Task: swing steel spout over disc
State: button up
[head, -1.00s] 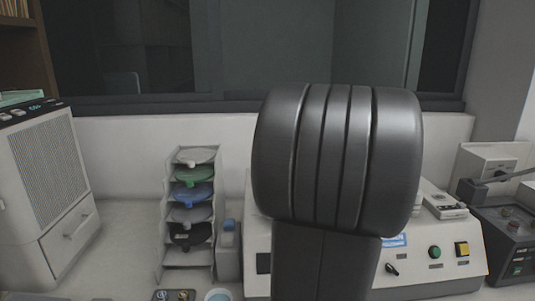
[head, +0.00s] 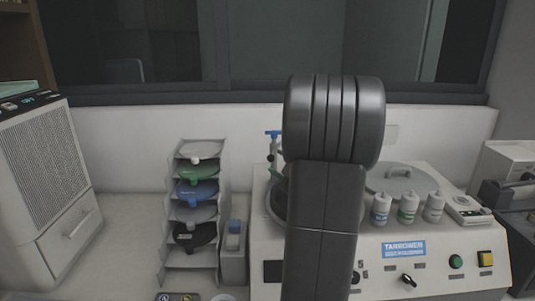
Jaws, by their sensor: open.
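The polishing machine (head: 440,262) stands on the bench, a pale box with a blue label. At its left a round bowl rim (head: 268,205) shows beside my arm. Most of that bowl, and any disc in it, is hidden behind my arm. A blue-topped upright fitting (head: 273,140) rises behind the bowl, left of my arm. It may belong to the spout; the steel spout itself cannot be made out. My dark arm stands upright in front of the machine. My gripper is not visible; it is hidden behind the arm or out of frame.
A grey round lid (head: 402,180) lies on the machine's right side, with white bottles (head: 407,208) in front of it. A rack (head: 222,165) of coloured discs stands left of the machine, with a grey-blue container (head: 234,250) between. A white cabinet unit (head: 45,180) stands far left.

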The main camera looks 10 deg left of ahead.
aim_at(273, 160)
jog(key=p+x, duration=0.1)
jog(key=x, duration=0.5)
jog(key=shift+w+a, duration=0.15)
grip_shut()
